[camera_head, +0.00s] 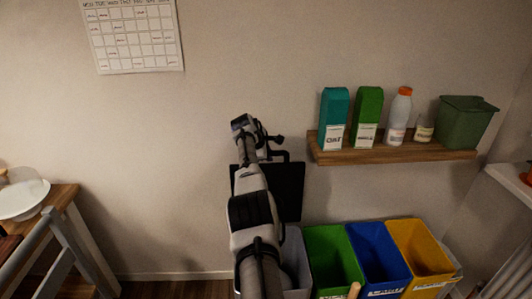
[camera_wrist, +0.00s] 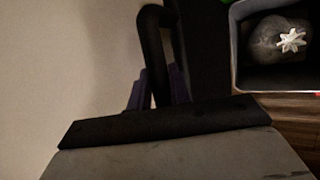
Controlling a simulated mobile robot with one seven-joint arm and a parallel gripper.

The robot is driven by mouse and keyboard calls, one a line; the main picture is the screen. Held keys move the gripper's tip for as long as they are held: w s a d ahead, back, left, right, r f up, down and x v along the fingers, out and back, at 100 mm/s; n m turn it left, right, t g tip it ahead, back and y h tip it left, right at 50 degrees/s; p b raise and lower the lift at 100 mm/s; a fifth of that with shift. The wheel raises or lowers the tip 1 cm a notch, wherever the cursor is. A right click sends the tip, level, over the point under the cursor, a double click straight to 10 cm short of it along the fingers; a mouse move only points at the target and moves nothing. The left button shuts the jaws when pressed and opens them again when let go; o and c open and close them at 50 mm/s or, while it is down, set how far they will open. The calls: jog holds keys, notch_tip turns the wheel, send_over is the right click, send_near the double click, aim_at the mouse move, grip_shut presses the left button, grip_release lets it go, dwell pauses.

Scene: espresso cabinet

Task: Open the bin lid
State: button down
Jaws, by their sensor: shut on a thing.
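The bin lid (camera_head: 289,190) is a black panel standing steeply tilted, close to upright, above the back of the grey bin (camera_head: 295,262). My arm covers its left part in the head view. In the wrist view the lid (camera_wrist: 205,55) is a dark surface, and its black looped handle (camera_wrist: 152,45) runs down between my purple fingers. My gripper (camera_wrist: 158,90) is shut on this handle. The grey bin's opening shows at the upper right of the wrist view, uncovered, with a dark bag (camera_wrist: 268,42) with a white star-shaped top inside.
Open green (camera_head: 332,250), blue (camera_head: 378,252) and yellow (camera_head: 421,245) bins stand in a row right of the grey bin. A wooden wall shelf (camera_head: 395,151) above holds cartons, a bottle, a jar and a green tub. A wooden table (camera_head: 62,195) stands at the left.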

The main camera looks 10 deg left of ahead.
jog(key=shift+w+a+r, duration=0.1)
jog(key=shift+w, duration=0.05)
jog(key=c, duration=1.7)
grip_release()
jog(key=shift+c, duration=0.2)
jog(key=o, duration=0.4)
jog(key=shift+w+f, duration=0.2)
jog(key=shift+f, duration=0.1)
jog(key=shift+o, duration=0.2)
jog(key=shift+s+r, duration=0.1)
jog(key=shift+s, duration=0.1)
jog(key=shift+p+v, duration=0.65)
jog(key=shift+v, duration=0.45)
jog(key=b+v, duration=0.3)
jog(key=v, duration=0.8)
jog(key=shift+r, duration=0.35)
